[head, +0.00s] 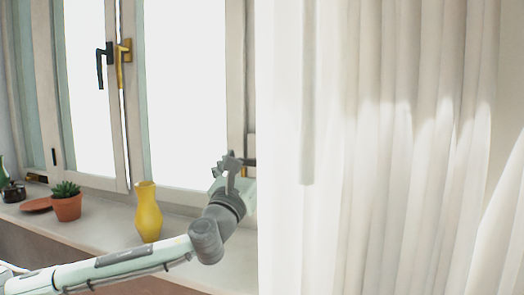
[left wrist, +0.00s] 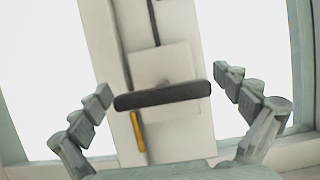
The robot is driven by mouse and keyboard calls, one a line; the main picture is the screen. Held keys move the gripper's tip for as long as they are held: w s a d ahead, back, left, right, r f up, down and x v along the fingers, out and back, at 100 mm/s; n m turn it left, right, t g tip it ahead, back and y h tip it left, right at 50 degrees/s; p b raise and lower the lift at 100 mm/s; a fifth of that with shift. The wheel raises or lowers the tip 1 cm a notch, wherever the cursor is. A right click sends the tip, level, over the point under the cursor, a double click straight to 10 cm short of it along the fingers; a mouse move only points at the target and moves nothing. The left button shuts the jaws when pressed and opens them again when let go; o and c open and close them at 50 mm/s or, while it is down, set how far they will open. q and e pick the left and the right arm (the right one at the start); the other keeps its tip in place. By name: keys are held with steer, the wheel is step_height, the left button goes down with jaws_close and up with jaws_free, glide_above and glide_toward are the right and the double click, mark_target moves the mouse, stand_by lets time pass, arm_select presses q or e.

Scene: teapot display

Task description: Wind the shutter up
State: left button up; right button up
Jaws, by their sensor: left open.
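My left gripper (head: 230,162) is open in front of the window frame, beside the curtain. In the left wrist view its two fingers (left wrist: 162,86) are spread to either side of a dark bar (left wrist: 163,95). The bar lies nearly crosswise, between the fingertips and in front of a pale plate (left wrist: 165,60) on the frame. I cannot tell whether a finger touches it. A thin dark strip (left wrist: 153,20) runs up from the plate, and a yellow piece (left wrist: 138,130) shows below left. I cannot make out a shutter in the bright panes. My right gripper is not in view.
A white curtain (head: 390,150) fills the right of the head view, close to my left gripper. A yellow vase (head: 147,212) stands on the sill behind my arm. A potted succulent (head: 67,203) stands farther left. Window handles, black (head: 101,65) and yellow (head: 122,65), are above.

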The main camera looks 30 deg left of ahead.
arm_select(q)
steer(key=shift+x, duration=0.9)
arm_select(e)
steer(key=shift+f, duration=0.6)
arm_select(q)
steer(key=shift+c, duration=0.6)
steer(key=c, duration=1.1)
steer(key=shift+n, duration=0.4)
steer(key=shift+n+g+y, duration=0.3)
steer(key=shift+n+y, duration=0.5)
steer(key=shift+n, duration=0.4)
steer(key=shift+a+n+g+y+p, duration=0.15)
steer(key=shift+n+g+y+p, duration=0.25)
steer(key=shift+n, duration=0.7)
steer(key=n+y, duration=0.1)
steer(key=n, duration=0.1)
steer(key=n+g+p, duration=0.1)
steer(key=n, duration=0.1)
steer(key=shift+a+f+y, duration=0.1)
steer(key=shift+a+y, duration=0.05)
steer(key=shift+y, duration=0.25)
steer(key=shift+c, duration=0.2)
steer(key=shift+n, duration=0.5)
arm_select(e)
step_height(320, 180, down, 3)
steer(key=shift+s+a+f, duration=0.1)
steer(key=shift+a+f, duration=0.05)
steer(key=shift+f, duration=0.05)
